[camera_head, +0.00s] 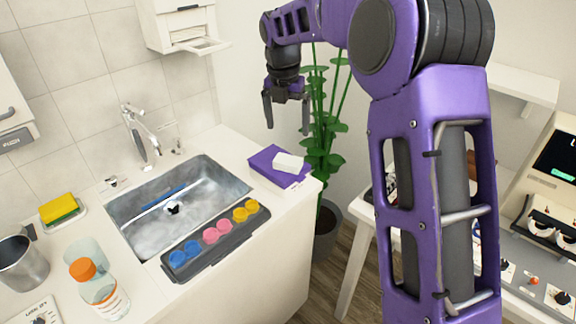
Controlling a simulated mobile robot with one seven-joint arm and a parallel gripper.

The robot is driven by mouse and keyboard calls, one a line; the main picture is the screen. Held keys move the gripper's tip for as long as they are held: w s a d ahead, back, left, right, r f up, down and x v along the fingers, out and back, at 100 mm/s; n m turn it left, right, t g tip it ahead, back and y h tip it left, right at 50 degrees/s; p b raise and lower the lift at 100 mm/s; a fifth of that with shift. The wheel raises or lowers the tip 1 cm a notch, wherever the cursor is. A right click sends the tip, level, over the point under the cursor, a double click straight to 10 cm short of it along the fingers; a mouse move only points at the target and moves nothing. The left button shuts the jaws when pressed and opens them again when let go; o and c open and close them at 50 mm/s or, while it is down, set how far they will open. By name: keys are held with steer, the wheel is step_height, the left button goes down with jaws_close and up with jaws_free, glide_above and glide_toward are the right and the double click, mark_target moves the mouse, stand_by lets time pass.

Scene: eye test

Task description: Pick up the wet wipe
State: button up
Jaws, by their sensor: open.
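My gripper (287,128) hangs in the air with its two dark fingers apart and nothing between them. It points down and appears above the counter's right end, in front of the plant in the picture. A purple box (267,167) lies on the counter to the right of the sink. A small white folded-looking piece (289,162) lies on top of the box; it may be the wet wipe, but I cannot tell for sure. My gripper is apart from both.
A steel sink (215,180) has a dark tray (236,236) of colored cups along its front edge. A dispenser (185,25) hangs on the wall. A bottle (100,290), metal cup (22,265) and yellow sponge (58,208) stand left. A potted plant (325,150) is beyond the counter.

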glide_above(288, 160)
step_height(288, 160, down, 5)
steer(key=shift+s+f, duration=0.1)
steer(key=shift+f, duration=0.1)
steer(key=shift+f+b, duration=0.65)
steer(key=shift+f, duration=2.05)
steer(key=shift+c, duration=0.2)
steer(key=c, duration=1.1)
steer(key=shift+o, duration=0.2)
step_height(288, 160, up, 10)
steer(key=p, duration=0.1)
